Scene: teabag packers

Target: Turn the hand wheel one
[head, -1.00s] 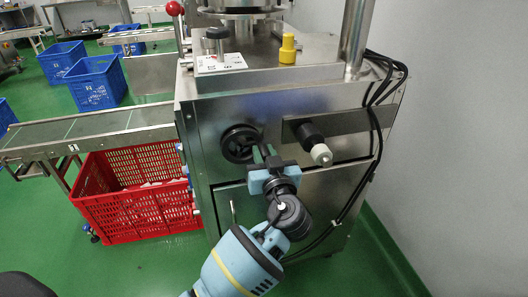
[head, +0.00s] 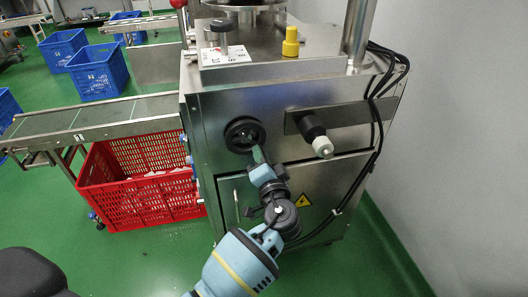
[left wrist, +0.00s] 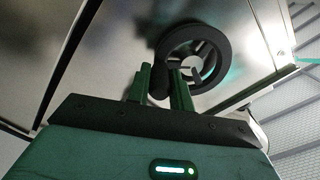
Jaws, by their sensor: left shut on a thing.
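The hand wheel (head: 230,134) is a black spoked ring on the front of the steel machine (head: 218,100). In the left wrist view the hand wheel (left wrist: 222,50) lies just beyond my fingers. My left gripper (head: 257,155) reaches up to the lower right of the wheel. In the left wrist view its two green fingers (left wrist: 160,80) are shut on the wheel's dark handle (left wrist: 159,84) at the lower left of the rim. The fingers hide part of the handle. My right gripper is not in view.
A black shaft with a white tip (head: 322,147) sticks out right of the wheel. Black cables (head: 374,110) hang at the machine's right side. A red crate (head: 145,198) stands on the left below a conveyor (head: 90,118). Green floor is free in front.

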